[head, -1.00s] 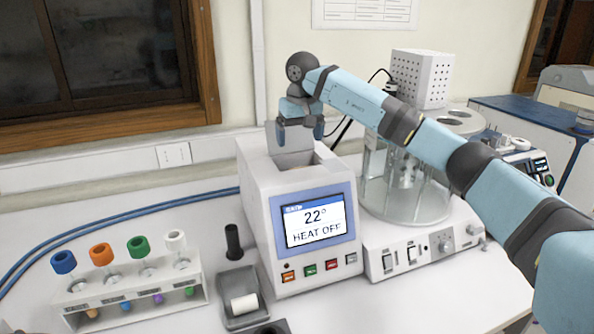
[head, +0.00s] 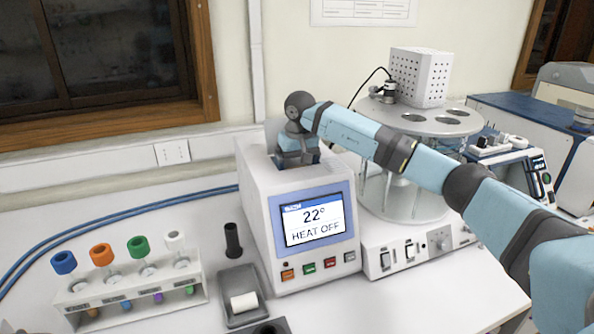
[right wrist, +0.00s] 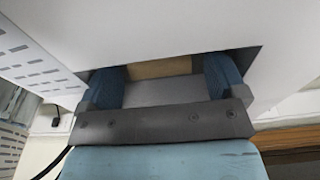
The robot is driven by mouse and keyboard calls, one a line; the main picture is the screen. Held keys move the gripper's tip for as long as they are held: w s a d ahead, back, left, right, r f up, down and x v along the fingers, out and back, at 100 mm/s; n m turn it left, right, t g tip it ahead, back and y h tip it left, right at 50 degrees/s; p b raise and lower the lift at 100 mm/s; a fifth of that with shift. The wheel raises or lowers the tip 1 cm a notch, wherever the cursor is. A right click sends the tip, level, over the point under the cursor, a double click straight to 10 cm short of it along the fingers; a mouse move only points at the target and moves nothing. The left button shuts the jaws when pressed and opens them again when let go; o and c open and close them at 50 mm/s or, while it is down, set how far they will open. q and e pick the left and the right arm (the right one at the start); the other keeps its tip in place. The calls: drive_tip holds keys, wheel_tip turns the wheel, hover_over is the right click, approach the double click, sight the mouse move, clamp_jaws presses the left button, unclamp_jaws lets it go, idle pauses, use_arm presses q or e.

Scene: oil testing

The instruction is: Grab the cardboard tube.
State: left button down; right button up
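My right gripper (head: 297,158) reaches down from above into the opening in the top of the white heater box (head: 260,200). Its fingertips are hidden inside the box in the head view. In the right wrist view its two blue fingers (right wrist: 165,85) stand wide apart in the opening. A flat tan surface (right wrist: 160,68) shows between them. I cannot tell whether it is the cardboard tube or the inside of the box. No brown tube shows in the head view. My left gripper is not in view.
A rack (head: 135,298) with several colour-capped tubes stands at the left. A grey tray (head: 225,281) with a white roll (head: 244,302) and a black cylinder (head: 233,240) stand beside the box. A round-topped apparatus (head: 410,120) stands close at its right.

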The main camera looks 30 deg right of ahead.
drive_tip(key=c, duration=0.9)
